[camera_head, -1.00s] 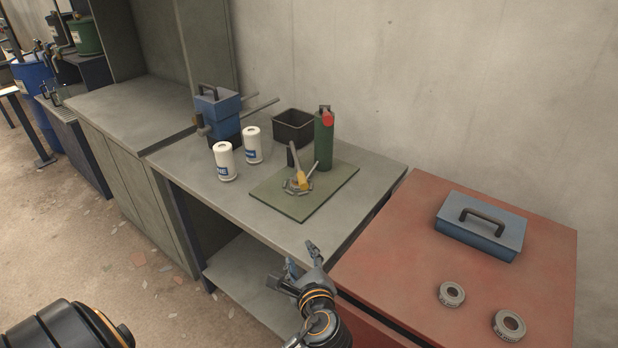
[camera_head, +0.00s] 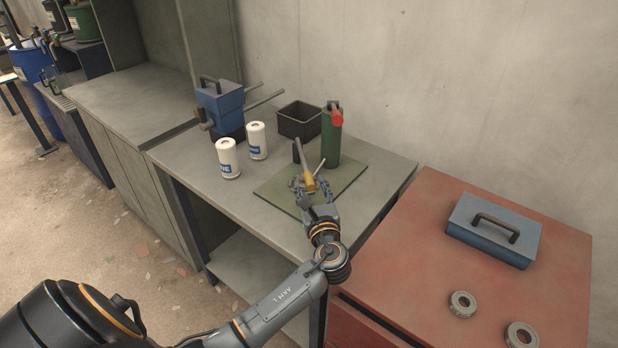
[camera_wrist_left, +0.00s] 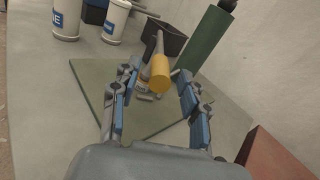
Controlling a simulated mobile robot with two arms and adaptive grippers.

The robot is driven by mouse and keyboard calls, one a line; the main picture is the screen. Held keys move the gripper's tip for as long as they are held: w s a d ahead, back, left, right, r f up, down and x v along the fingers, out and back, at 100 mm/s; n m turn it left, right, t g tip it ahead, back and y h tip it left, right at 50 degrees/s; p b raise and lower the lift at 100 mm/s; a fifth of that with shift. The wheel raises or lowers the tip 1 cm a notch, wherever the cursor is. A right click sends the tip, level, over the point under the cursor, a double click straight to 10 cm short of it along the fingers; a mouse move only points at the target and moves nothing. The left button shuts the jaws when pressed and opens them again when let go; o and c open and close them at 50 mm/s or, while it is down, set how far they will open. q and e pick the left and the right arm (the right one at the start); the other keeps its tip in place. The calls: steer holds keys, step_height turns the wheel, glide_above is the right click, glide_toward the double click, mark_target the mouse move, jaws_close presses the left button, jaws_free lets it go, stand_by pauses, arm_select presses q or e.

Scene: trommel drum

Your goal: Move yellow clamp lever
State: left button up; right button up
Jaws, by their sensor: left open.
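The yellow clamp lever (camera_head: 309,185) stands on the green mat (camera_head: 272,190) on the grey workbench, with a metal clamp body partly hidden behind my gripper. In the left wrist view the yellow lever (camera_wrist_left: 160,74) shows between the fingers, tilted, with a grey rod rising from it. My left gripper (camera_head: 312,190) is open in front of the lever. In the left wrist view its blue-padded fingers (camera_wrist_left: 158,95) stand on either side of the lever, apart from it as far as I can see. My right gripper is not in view.
A black bin (camera_head: 300,120), two white canisters (camera_head: 229,160) and a blue device (camera_head: 221,110) stand further back and left. A blue toolbox (camera_head: 493,235) lies on the red cabinet (camera_head: 420,240) at right.

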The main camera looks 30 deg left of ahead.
mark_target(309, 180)
arm_select(q)
steer(key=shift+x, duration=1.15)
steer(key=shift+w+a, duration=0.25)
steer(key=shift+a, duration=0.05)
steer(key=c, duration=0.8)
jaws_close()
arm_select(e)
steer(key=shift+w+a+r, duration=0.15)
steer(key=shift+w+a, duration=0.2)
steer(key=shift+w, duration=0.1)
